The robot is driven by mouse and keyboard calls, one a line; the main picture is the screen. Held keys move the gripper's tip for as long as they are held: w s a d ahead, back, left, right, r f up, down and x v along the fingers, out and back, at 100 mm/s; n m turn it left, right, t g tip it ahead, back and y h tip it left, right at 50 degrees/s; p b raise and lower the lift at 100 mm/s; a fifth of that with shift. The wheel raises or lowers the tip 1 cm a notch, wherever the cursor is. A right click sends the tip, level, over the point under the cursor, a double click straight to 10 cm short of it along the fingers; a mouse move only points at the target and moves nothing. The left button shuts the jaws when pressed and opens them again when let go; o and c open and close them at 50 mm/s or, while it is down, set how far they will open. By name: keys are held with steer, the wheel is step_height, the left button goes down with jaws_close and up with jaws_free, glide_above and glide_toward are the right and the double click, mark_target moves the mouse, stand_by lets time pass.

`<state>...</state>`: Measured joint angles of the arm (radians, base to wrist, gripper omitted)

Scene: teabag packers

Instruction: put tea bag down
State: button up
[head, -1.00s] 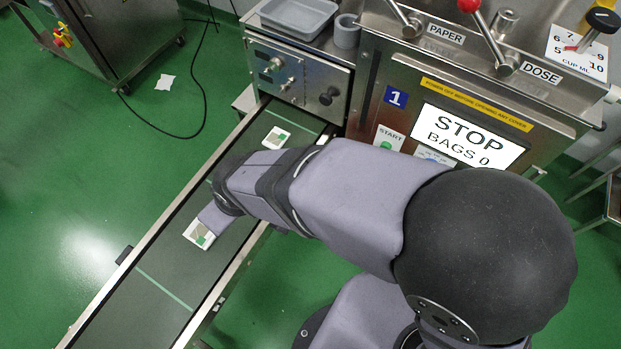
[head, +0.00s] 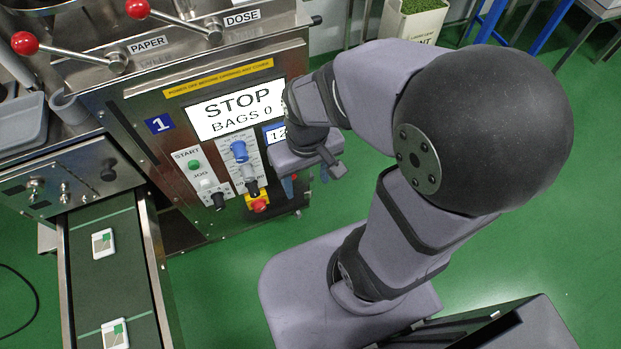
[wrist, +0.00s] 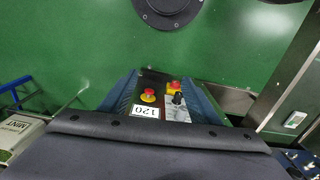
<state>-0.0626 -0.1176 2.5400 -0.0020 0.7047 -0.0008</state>
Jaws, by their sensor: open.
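A white tea bag with a green tag (head: 103,243) lies flat on the dark conveyor belt (head: 90,280) in the head view. A second such tea bag (head: 115,333) lies nearer on the same belt, by a pale green line. My gripper (head: 305,180) is off the belt, in front of the lower right of the machine's control panel. It is open, and its blue fingers show apart in the wrist view (wrist: 163,95), with no tea bag seen between them. A small white and green item, seemingly a tea bag (wrist: 294,119), shows at the wrist view's right.
The machine (head: 150,90) reads "STOP, BAGS 0". Its buttons and a red emergency stop (head: 259,204) are close left of my gripper. Red-knobbed levers (head: 60,45) stick out on top. A bin marked MINT (head: 412,25) stands behind. Green floor is free below my gripper.

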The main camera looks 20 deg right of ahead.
steer(key=shift+s+d+m, duration=0.4)
steer(key=shift+s+d, duration=0.05)
steer(key=shift+d, duration=0.25)
steer(key=shift+o, duration=1.1)
